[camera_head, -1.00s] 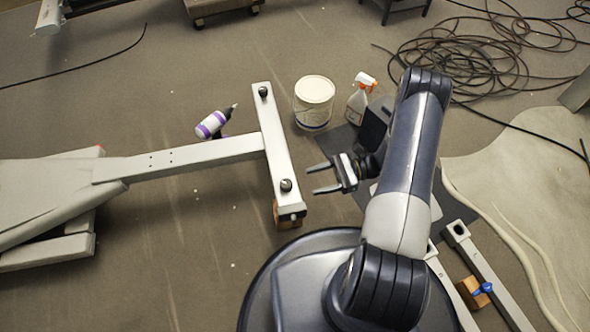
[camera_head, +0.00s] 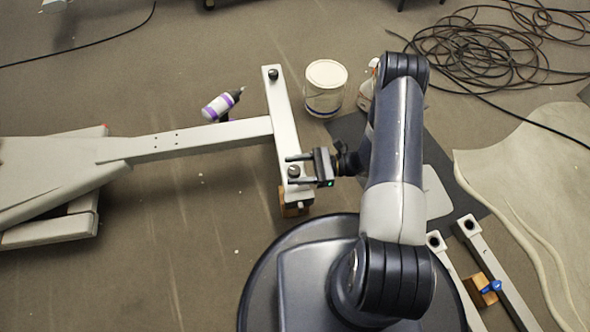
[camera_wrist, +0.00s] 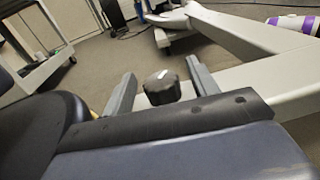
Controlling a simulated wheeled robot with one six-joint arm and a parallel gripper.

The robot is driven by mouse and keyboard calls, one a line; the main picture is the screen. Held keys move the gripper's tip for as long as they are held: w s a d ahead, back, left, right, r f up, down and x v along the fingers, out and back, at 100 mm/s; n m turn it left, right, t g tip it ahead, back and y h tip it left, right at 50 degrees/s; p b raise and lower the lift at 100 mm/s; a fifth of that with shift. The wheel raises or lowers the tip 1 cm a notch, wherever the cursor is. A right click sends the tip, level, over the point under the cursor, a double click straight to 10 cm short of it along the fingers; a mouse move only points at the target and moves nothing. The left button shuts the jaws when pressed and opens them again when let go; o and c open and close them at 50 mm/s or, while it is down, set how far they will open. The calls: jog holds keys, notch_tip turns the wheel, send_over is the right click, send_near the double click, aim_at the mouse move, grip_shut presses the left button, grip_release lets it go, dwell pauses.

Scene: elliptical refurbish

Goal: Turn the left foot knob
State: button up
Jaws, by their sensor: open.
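The white T-shaped frame (camera_head: 284,125) lies across the floor with a dark round knob at each end of its crossbar. The near knob (camera_head: 294,171) sits beside my gripper (camera_head: 299,170), with the fingers reaching either side of it. In the wrist view the dark faceted knob (camera_wrist: 162,87) stands between the two grey fingers of my gripper (camera_wrist: 160,82), with visible gaps on both sides. My gripper is open and holds nothing. The far knob (camera_head: 273,74) is at the crossbar's other end. Contact with the near knob cannot be seen.
A wooden block (camera_head: 292,202) supports the near crossbar end. Coiled black cable (camera_head: 480,50) lies at the upper right. Open floor is at the lower left (camera_head: 150,270).

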jog(key=shift+a, duration=0.2)
jog(key=shift+c, duration=0.3)
jog(key=c, duration=0.9)
jog(key=shift+n+g+b, duration=0.3)
jog(key=shift+g, duration=0.2)
jog(key=n+g+b, duration=0.1)
jog(key=g, duration=0.1)
jog(key=shift+f+n+g+h, duration=0.1)
jog(key=shift+n+g+h, duration=0.2)
jog(key=shift+n+g, duration=0.1)
jog(key=shift+n+g+h, duration=0.65)
jog(key=shift+n+g, duration=0.4)
jog(key=shift+g, duration=0.45)
jog(key=shift+n+g+h, duration=0.65)
jog(key=shift+n+g, duration=0.4)
jog(key=shift+g, duration=0.45)
